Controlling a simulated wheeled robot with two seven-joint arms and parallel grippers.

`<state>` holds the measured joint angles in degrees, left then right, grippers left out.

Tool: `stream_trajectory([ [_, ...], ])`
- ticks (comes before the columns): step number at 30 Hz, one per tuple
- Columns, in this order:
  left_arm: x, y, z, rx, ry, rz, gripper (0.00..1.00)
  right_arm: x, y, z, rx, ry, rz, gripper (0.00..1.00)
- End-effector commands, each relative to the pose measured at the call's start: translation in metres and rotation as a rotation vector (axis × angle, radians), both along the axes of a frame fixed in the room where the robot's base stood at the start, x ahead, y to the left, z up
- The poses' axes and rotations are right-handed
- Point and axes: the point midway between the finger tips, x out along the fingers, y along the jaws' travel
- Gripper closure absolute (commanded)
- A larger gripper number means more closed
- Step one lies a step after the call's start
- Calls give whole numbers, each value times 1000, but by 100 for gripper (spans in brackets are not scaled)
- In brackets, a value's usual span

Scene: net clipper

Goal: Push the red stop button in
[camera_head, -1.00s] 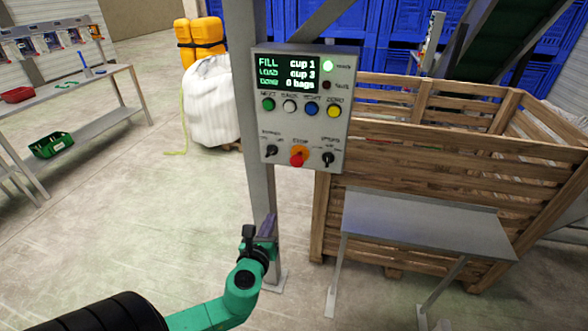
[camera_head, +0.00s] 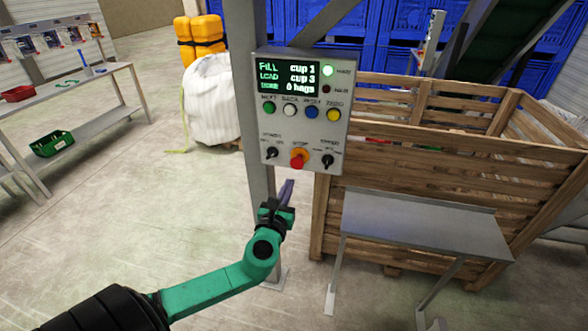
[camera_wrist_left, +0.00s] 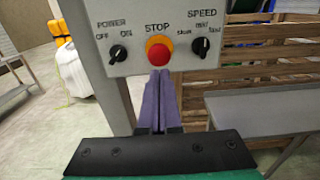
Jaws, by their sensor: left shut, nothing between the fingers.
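The red stop button (camera_head: 297,162) sits on an orange collar at the bottom middle of the grey control box (camera_head: 338,140), between two black knobs. In the left wrist view the stop button (camera_wrist_left: 158,55) is just above the fingertips, under the word STOP. My left gripper (camera_head: 287,187) is shut and empty, with its purple fingers together. It points up toward the box from below, and its tips show just under the button. The wrist view (camera_wrist_left: 159,76) does not show clear contact with the button. My right gripper is not in view.
The box is on a grey post (camera_head: 259,190). A wooden crate (camera_head: 420,185) and a small metal table (camera_head: 420,225) stand to the right. A white bag (camera_head: 212,105) and a bench (camera_head: 95,95) with a green bin (camera_head: 52,143) are at left.

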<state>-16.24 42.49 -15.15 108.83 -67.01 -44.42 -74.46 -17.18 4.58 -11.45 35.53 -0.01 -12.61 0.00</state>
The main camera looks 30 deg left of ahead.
Motion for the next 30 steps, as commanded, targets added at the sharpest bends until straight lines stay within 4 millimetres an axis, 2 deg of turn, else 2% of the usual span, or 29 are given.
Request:
stream_trajectory([
  [3,25,9,4,1,-3,1,100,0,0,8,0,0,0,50],
  [9,55,19,2,-1,-1,0,100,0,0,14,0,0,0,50],
  [13,62,21,0,0,0,-1,100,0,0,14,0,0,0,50],
  [22,63,22,-1,0,0,-1,100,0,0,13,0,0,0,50],
  [30,85,30,0,0,-2,0,100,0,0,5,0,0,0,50],
])
